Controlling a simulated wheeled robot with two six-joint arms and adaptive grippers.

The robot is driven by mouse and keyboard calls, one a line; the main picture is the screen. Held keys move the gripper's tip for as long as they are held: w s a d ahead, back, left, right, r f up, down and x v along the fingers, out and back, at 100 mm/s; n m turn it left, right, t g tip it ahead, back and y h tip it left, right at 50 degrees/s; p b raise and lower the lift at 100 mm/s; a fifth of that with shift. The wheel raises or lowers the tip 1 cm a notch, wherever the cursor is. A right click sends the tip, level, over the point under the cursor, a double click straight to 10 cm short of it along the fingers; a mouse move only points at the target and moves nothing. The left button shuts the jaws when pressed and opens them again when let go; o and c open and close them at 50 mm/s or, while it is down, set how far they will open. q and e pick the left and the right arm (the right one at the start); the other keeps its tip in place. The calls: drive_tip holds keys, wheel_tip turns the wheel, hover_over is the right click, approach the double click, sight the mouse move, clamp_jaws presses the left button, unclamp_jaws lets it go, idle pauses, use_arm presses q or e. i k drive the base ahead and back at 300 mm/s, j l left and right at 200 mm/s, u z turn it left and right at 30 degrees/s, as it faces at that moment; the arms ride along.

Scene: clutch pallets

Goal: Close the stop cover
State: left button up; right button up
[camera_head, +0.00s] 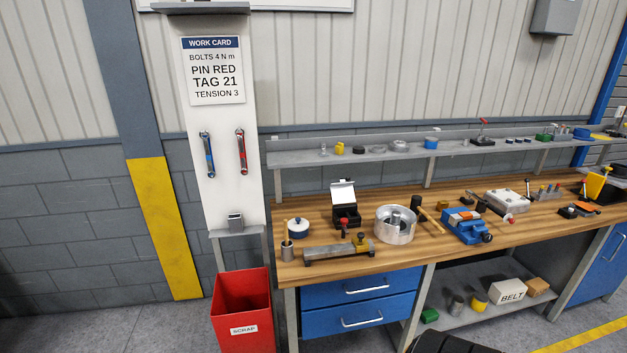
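A small black box (346,214) stands on the workbench with its pale lid (343,193) raised upright at the back. It is the only hinged cover I can make out, and it looks like the stop cover standing open. A small red knob (344,223) shows just in front of it, too small to tell if it belongs to the box. Neither of my grippers is in view.
A shelf (375,155) runs behind.

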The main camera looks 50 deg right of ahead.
sight(343, 191)
drive_tip(key=i+z, duration=0.5)
drive_tip(key=i+j+z, duration=0.25)
drive_tip(key=z, duration=0.2)
drive_tip(key=i+j+z, duration=0.8)
drive_tip(key=z, duration=0.15)
drive_tip(key=i+j+z, duration=0.2)
drive_tip(key=j+z, duration=0.3)
drive_tip(key=j, duration=0.2)
drive_tip(key=i+j+z, duration=0.1)
drive_tip(key=j+z, duration=0.35)
drive_tip(key=j, duration=0.15)
drive_tip(key=j+z, duration=0.5)
drive_tip(key=j, duration=0.15)
drive_tip(key=k+j+z, duration=0.15)
drive_tip(key=j+z, duration=0.3)
drive_tip(key=j, duration=0.15)
drive_tip(key=z, duration=0.85)
drive_tip(key=i+l+z, duration=0.1)
drive_tip(key=l, duration=0.3)
drive_tip(key=l+z, duration=0.1)
drive_tip(key=l, duration=0.3)
drive_tip(key=i+l+z, duration=0.15)
drive_tip(key=l, duration=0.2)
drive_tip(key=i+l, duration=0.5)
drive_tip(key=i, duration=0.2)
drive_tip(key=i+l+u, duration=0.1)
drive_tip(key=i+l, duration=0.45)
drive_tip(key=i, duration=0.1)
